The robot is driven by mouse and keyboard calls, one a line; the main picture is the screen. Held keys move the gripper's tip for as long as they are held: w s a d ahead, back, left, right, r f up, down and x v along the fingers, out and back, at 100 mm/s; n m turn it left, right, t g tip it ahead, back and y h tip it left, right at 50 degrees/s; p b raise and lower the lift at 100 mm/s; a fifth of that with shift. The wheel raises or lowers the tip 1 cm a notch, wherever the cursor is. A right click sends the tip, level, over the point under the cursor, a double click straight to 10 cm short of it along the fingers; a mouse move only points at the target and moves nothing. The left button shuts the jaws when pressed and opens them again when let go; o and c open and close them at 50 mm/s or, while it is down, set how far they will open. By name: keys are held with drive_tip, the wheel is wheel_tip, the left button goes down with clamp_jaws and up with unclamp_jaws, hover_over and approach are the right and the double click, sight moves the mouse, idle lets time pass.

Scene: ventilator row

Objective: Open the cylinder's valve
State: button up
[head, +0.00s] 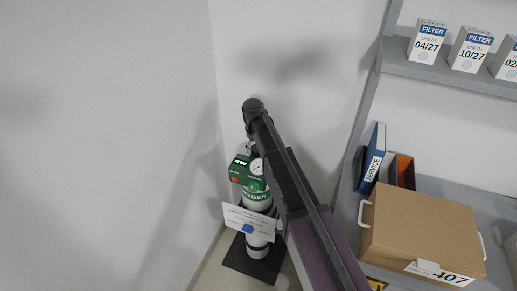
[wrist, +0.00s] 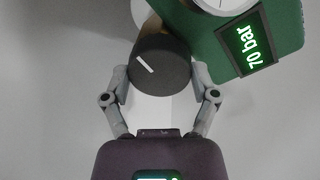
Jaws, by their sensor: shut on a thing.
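The oxygen cylinder (head: 257,226) stands upright in the wall corner on a dark base plate, with a green block (head: 240,170) and a round gauge (head: 256,166) at its top. In the wrist view, the valve knob (wrist: 160,64) is dark and round, with a white line mark slanting from upper left to lower right. My gripper (wrist: 160,88) has a finger on each side of the knob and is shut on it. A green display (wrist: 249,42) beside it reads 70 bar. In the head view my arm hides the knob and the fingers.
A grey shelf unit stands right of the cylinder, with filter boxes (head: 426,41) above. Below are a blue binder (head: 373,160) and a brown box (head: 424,229) marked 407. A white card (head: 248,221) hangs on the cylinder. The left wall is bare.

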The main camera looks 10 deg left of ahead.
drive_tip(key=m, duration=0.5)
drive_tip(key=shift+s+m, duration=0.1)
drive_tip(key=shift+m, duration=0.2)
drive_tip(key=shift+m+g, duration=0.4)
drive_tip(key=shift+m, duration=1.9)
drive_tip(key=o, duration=1)
drive_tip(key=shift+r, duration=0.1)
